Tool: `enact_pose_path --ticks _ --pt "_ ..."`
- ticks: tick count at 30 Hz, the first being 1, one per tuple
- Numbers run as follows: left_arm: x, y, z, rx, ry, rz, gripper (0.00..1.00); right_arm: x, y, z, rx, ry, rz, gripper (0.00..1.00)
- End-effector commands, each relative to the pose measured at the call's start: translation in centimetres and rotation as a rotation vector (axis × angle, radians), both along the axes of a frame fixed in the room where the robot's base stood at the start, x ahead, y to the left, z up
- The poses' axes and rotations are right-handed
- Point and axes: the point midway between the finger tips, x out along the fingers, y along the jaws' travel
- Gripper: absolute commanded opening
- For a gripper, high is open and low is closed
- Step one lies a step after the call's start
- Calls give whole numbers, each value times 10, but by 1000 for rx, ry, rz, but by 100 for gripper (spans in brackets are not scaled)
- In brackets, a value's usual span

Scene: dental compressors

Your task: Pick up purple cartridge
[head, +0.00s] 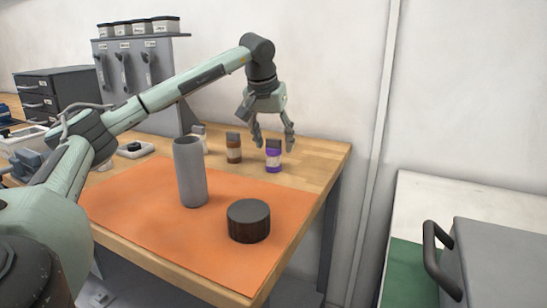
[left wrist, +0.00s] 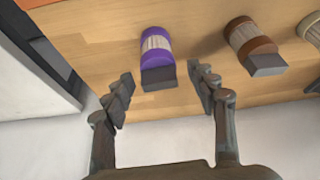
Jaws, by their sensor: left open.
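The purple cartridge (head: 273,158) stands upright on the wooden table near its back right corner. It has a purple body, a pale label band and a dark grey cap. In the left wrist view the purple cartridge (left wrist: 156,52) lies just beyond and between the fingertips. My left gripper (head: 273,142) is open and points down over the cartridge from behind, its fingers apart on either side. My right gripper is not in view.
A brown cartridge (head: 233,150) stands close to the left, with a pale one (head: 199,140) beyond it. A grey cylinder (head: 189,172) and a dark round container (head: 248,221) stand on the orange mat (head: 150,225). The wall (head: 330,80) is close behind the table.

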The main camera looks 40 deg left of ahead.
Motion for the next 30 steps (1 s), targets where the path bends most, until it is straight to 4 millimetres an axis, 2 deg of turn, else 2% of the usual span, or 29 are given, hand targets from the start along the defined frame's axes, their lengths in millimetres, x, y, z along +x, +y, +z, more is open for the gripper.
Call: enact_pose_path --ticks 5,18,26,30 --pt "0 0 0 0 0 0 58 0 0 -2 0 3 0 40" --pt "0 0 0 0 0 0 4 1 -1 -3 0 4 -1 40" --pt "0 0 2 0 -1 0 3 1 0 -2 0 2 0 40" --pt "1 0 10 -1 -3 -1 3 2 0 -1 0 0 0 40"
